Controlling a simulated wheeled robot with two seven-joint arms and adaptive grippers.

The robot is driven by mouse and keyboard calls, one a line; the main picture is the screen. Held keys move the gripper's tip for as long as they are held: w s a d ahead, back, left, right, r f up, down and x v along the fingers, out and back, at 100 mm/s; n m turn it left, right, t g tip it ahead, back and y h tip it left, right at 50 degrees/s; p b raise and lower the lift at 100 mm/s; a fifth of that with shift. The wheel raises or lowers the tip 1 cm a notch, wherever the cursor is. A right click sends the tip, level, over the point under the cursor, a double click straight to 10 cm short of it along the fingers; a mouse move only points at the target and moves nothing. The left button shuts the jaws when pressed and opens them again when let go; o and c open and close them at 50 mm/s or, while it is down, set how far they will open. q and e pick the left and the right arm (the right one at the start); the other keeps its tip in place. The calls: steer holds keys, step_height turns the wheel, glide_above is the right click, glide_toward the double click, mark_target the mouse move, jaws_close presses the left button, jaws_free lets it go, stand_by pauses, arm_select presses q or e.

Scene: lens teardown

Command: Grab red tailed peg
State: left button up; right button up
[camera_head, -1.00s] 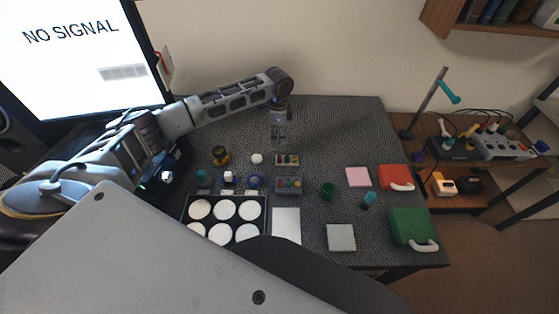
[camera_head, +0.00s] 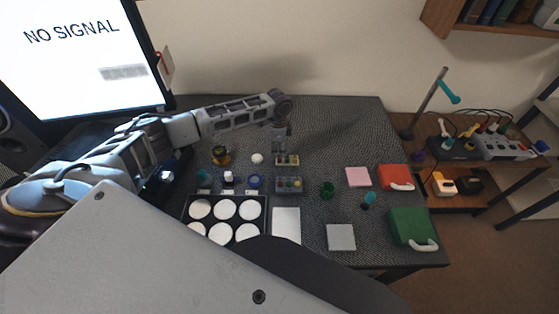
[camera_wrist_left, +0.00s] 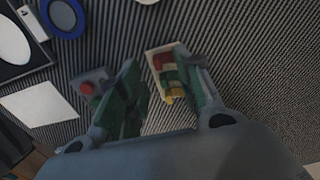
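A small pale rack (camera_head: 287,160) holds several coloured pegs near the middle of the desk. In the left wrist view, a red peg (camera_wrist_left: 163,61) stands in this rack (camera_wrist_left: 152,62), beside green and yellow ones. I cannot make out a tail on the red peg. A grey rack (camera_head: 288,186) with several coloured pegs stands just in front. Its red-topped piece (camera_wrist_left: 87,88) shows in the left wrist view, with the rest partly hidden by a finger. My left gripper (camera_head: 280,149) is low over the pale rack's far edge. Its fingers (camera_wrist_left: 168,102) are apart and empty. My right gripper is out of view.
A black tray (camera_head: 225,195) with several white discs lies front left, beside a white card (camera_head: 286,222). Small parts, including a blue ring (camera_head: 255,182), stand close left. The back right desk is clear.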

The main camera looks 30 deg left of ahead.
mark_target(279, 159)
arm_select(q)
steer(key=shift+s+d+f, duration=0.1)
steer(key=shift+f, duration=1.2)
steer(key=shift+s+f, duration=0.1)
steer(key=shift+f, duration=1.2)
steer(key=c, duration=0.7)
